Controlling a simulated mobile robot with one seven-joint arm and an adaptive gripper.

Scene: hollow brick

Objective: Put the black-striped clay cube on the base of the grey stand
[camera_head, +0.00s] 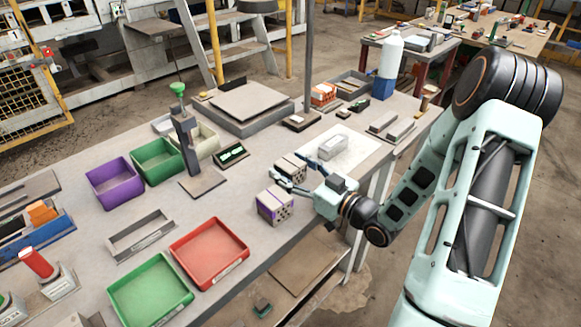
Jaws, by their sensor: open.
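A pale clay cube with dark markings (289,165), which looks like the black-striped one, sits on the bench, partly hidden by my gripper. A second speckled cube with purple stripes (274,206) sits in front of it, near the bench's front edge. My gripper (291,172) is open, reaching in from the right. Its fingers are spread at the dark-marked cube; I cannot tell whether they touch it. The grey stand (188,145) has an upright column with a green knob on top. Its flat base (204,184) is left of the cubes and looks bare.
A small black display box (232,154) stands right of the stand. Purple (114,183) and green (157,161) bins are left of it. Red (209,253) and green (150,292) trays lie in front. A white bottle (388,65) stands far right. Bench between stand and cubes is clear.

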